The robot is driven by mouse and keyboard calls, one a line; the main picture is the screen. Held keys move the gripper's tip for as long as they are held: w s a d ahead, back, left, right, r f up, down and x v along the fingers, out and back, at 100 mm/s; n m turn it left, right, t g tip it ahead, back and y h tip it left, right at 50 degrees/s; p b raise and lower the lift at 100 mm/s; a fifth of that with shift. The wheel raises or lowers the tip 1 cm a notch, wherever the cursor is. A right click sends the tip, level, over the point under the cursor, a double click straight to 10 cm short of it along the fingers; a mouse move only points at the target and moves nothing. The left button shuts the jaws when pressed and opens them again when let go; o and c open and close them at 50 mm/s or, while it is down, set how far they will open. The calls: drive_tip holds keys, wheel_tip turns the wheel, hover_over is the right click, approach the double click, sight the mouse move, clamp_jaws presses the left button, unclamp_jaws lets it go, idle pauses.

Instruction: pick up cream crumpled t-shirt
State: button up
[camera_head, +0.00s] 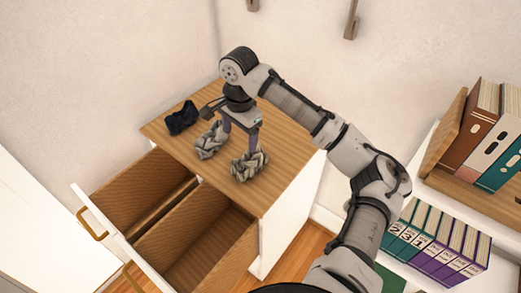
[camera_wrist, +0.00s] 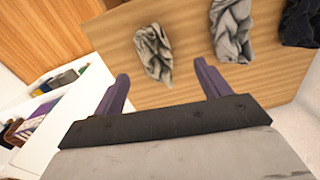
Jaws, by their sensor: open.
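A crumpled cream-grey cloth (camera_head: 250,166), which looks like the cream t-shirt, lies on the wooden top of a drawer cabinet (camera_head: 285,165). In the wrist view this cloth (camera_wrist: 153,52) lies beyond and between the fingertips. A second, greyer crumpled cloth (camera_head: 211,141) lies to its left; in the wrist view it (camera_wrist: 231,30) is to the right. The two look alike in the head view. My gripper (camera_head: 240,143) is open and empty, pointing down above the cabinet top by the two cloths. In the wrist view its purple fingers (camera_wrist: 161,70) are apart.
A dark crumpled cloth (camera_head: 182,118) lies at the cabinet's back left. Two drawers (camera_head: 205,240) stand open at the front. Shelves with binders (camera_head: 440,240) are at the right. Bare wood lies right of the cream-grey cloth.

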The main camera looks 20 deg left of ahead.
sight(245, 158)
drive_tip(key=shift+w+d+f+m, duration=0.3)
drive_tip(key=shift+d+f, duration=0.2)
drive_tip(key=shift+d, duration=0.15)
wheel_tip(245, 158, down, 7)
drive_tip(key=shift+a+p, duration=0.15)
drive_tip(key=shift+p, duration=0.4)
drive_tip(key=shift+w+f+p, duration=0.15)
drive_tip(key=shift+f+p, duration=0.75)
drive_tip(key=shift+f, duration=1.95)
drive_tip(key=c, duration=0.8)
